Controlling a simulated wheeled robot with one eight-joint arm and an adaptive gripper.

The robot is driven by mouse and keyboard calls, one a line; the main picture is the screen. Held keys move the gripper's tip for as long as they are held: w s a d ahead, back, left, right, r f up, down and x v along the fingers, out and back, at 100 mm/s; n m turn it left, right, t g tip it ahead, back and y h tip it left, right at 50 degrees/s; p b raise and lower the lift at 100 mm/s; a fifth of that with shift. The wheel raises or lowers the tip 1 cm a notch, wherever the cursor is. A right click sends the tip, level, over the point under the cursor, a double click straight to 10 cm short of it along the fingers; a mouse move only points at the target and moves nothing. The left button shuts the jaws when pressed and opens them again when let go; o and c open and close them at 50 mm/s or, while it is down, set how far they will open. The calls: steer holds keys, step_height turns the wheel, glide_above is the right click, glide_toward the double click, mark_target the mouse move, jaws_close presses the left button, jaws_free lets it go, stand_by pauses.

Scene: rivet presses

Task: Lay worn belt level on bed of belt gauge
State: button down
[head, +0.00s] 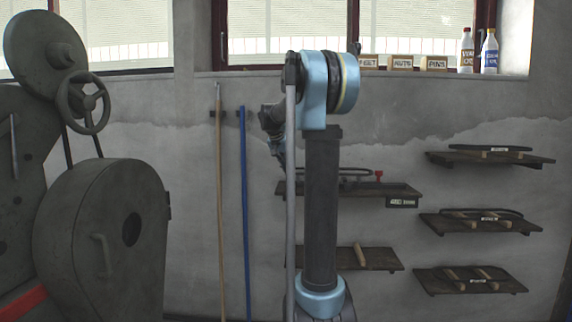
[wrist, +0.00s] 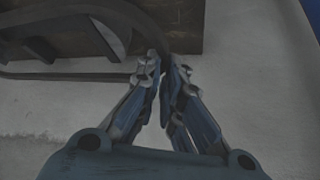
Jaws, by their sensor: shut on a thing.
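The worn belt (wrist: 75,76) is a dark flat loop in the wrist view. It runs in from the left to my fingertips, and another stretch curves above it. My gripper (wrist: 162,72) is shut on the belt's edge, close to the dark wooden board. In the head view a thin dark belt loop (head: 345,171) shows just above a shelf, beside the red knob (head: 379,176) of what looks like the belt gauge. My arm hides the gripper and the belt's left part there. I cannot tell whether the belt touches the bed.
The gauge shelf (head: 400,190) has a dark label on its front edge. A lower shelf (head: 385,262) holds a wooden peg. Three shelves with belts, one of them here (head: 490,157), hang at the right. A wooden pole (head: 220,200) and a blue pole (head: 243,215) stand left of my arm.

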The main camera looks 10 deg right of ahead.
steer(key=shift+f, duration=1.6)
steer(key=c, duration=1.7)
jaws_free()
steer(key=v, duration=1.2)
steer(key=shift+w, duration=0.1)
